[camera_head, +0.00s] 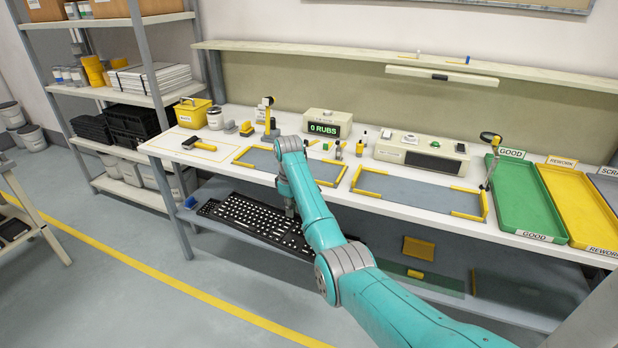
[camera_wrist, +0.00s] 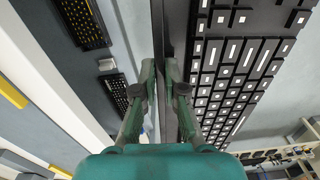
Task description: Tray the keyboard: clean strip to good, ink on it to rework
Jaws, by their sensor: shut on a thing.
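My gripper (camera_head: 290,208) is shut on the long edge of a black keyboard (camera_head: 240,212) with white-marked keys, in front of the bench's front edge. In the wrist view my gripper (camera_wrist: 162,80) has its fingers at the keyboard's edge, and the key face of the keyboard (camera_wrist: 236,75) fills the right side. No ink shows clearly on the visible part; I cannot tell its strip's state. The green GOOD tray (camera_head: 522,200) and the yellow REWORK tray (camera_head: 578,205) lie at the bench's right end. Both look empty. My arm hides part of the keyboard.
A third tray labelled SCR (camera_head: 608,186) is cut off at the right. A counter box (camera_head: 328,123) reads 0 RUBS. Grey mats with yellow corners (camera_head: 418,190) lie on the white bench. A roller (camera_head: 196,143), yellow bin (camera_head: 193,111) and slim stands occupy its left and back.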

